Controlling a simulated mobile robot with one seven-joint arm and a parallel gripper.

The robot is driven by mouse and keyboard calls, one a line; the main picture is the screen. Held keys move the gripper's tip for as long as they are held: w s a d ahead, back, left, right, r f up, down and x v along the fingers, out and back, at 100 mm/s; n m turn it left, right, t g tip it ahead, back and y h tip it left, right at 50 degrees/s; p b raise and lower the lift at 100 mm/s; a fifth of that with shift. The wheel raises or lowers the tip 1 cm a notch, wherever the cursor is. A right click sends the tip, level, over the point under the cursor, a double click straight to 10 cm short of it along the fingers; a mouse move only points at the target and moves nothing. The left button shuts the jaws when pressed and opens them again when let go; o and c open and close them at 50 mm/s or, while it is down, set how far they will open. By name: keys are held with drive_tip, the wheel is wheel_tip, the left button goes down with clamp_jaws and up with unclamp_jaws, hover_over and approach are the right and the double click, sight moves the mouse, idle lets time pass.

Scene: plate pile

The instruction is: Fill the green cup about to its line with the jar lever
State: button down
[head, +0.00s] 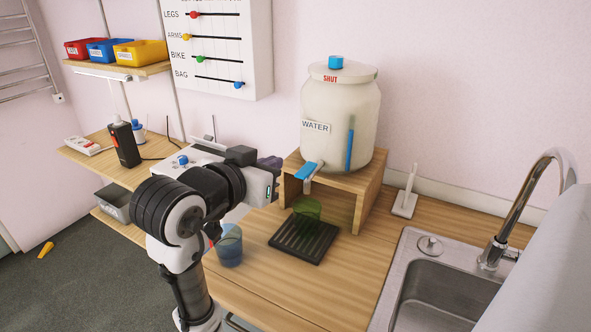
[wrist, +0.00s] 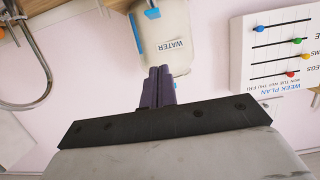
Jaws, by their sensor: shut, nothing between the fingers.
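The cream water jar (head: 340,115) stands on a wooden stand, with "SHUT" above its front and a "WATER" label. Its blue lever (head: 307,171) sits at the spout low on the jar's left; it also shows in the wrist view (wrist: 152,13). The green see-through cup (head: 306,212) stands upright on a black drip tray (head: 284,252), below the spout. Its line and any water inside are too small to tell. My gripper (head: 274,166) is shut and empty, left of the lever and apart from it. Its dark fingers (wrist: 160,72) are together in the wrist view.
A blue see-through cup (head: 230,248) stands at the counter's left, beside my arm. The wooden stand (head: 368,197) flanks the green cup. A sink (head: 445,290) with a tall tap (head: 507,222) is at right. A white upright holder (head: 405,200) stands behind it.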

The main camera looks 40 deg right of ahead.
drive_tip(key=shift+d, duration=0.1)
drive_tip(key=p, duration=0.3)
hover_over(307, 172)
drive_tip(key=a, duration=0.3)
wheel_tip(307, 172, down, 2)
drive_tip(key=f, duration=0.3)
drive_tip(key=f+p, duration=0.1)
drive_tip(key=shift+s+a+f, duration=0.15)
drive_tip(key=shift+s+f, duration=0.05)
drive_tip(key=shift+s, duration=0.05)
